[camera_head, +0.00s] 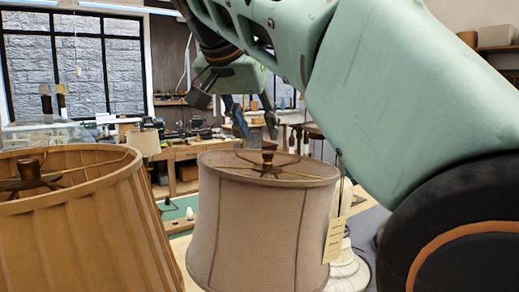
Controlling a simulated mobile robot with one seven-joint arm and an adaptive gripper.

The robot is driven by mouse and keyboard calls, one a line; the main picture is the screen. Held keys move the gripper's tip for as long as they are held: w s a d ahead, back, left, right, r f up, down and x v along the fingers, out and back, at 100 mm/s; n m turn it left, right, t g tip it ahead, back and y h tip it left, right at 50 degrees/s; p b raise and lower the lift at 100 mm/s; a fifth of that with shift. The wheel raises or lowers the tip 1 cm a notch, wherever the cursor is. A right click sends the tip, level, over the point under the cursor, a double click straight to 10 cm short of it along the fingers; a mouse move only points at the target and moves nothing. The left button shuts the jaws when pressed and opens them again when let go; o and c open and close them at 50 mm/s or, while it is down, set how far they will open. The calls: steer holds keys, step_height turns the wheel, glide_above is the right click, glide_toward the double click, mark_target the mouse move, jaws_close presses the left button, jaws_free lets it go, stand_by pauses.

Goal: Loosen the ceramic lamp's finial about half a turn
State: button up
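A pale fabric lampshade (262,235) stands in the middle, with a dark brass finial (268,154) at the centre of its top wire frame. My gripper (256,128) points down just above the far side of this shade, close to the finial in the picture. Its two fingers are apart and nothing shows between them. I cannot tell its exact distance from the finial. A white, ornate lamp base (348,272) shows behind the shade's lower right. The shade hides whatever is beneath it, so I cannot tell which lamp is the ceramic one.
A larger tan pleated shade (85,225) with its own finial (29,169) fills the left front. A paper tag (334,236) hangs at the middle shade's right edge. A workbench (185,152) with tools and a small lamp (145,141) stand behind. My arm blocks the upper right.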

mark_target(268, 152)
steer(key=x, duration=1)
steer(key=shift+r, duration=0.1)
jaws_close()
